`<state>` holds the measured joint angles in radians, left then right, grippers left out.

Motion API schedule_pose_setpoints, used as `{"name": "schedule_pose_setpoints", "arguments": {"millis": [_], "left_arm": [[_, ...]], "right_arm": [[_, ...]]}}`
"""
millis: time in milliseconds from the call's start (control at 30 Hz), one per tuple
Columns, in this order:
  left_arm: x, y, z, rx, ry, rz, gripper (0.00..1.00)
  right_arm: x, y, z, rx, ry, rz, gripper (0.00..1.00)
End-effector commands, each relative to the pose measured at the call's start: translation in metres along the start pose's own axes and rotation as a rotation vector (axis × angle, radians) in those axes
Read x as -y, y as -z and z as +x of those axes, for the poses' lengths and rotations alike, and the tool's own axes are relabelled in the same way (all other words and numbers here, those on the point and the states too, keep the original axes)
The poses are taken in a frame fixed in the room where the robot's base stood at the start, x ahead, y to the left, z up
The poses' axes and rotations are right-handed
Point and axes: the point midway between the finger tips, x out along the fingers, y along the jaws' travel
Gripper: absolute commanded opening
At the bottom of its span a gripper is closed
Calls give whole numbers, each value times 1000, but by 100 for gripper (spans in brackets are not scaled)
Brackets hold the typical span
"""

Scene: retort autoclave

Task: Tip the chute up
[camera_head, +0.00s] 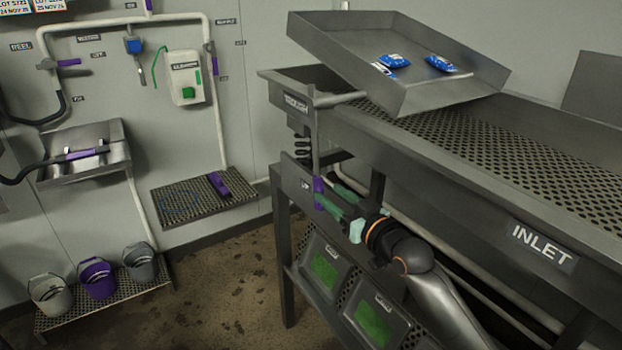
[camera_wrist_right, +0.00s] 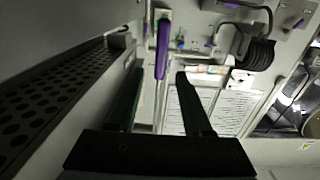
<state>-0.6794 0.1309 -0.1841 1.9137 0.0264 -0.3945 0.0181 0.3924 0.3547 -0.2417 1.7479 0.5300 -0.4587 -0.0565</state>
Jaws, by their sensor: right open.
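A grey metal tray, which looks like the chute (camera_head: 335,48), sits tilted above the left end of the perforated bench. A few blue and white pouches (camera_head: 440,64) lie in it. A purple-gripped lever (camera_head: 318,186) is on the bench's left end, beside a small label that is hard to read. My right gripper (camera_head: 331,202) is open at this purple grip. In the right wrist view the purple grip (camera_wrist_right: 163,48) shows beyond the open fingers, in line with the gap between them. I cannot tell whether they touch it. My left gripper is out of view.
The perforated bench (camera_head: 470,135) with an INLET sign runs to the right. Green-screened panels (camera_head: 325,268) are under it. Several buckets (camera_head: 98,278) stand on a low rack at left. A wall shelf (camera_head: 205,208) and a control box (camera_head: 184,78) are on the wall. Floor between is clear.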

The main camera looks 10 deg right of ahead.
Motion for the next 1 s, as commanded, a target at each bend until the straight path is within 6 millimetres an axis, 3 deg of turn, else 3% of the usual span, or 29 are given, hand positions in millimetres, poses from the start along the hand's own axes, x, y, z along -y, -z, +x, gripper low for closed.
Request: {"name": "schedule_pose_setpoints", "arguments": {"millis": [1000], "left_arm": [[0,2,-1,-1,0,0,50]], "right_arm": [[0,0,27,0,0,0,50]]}}
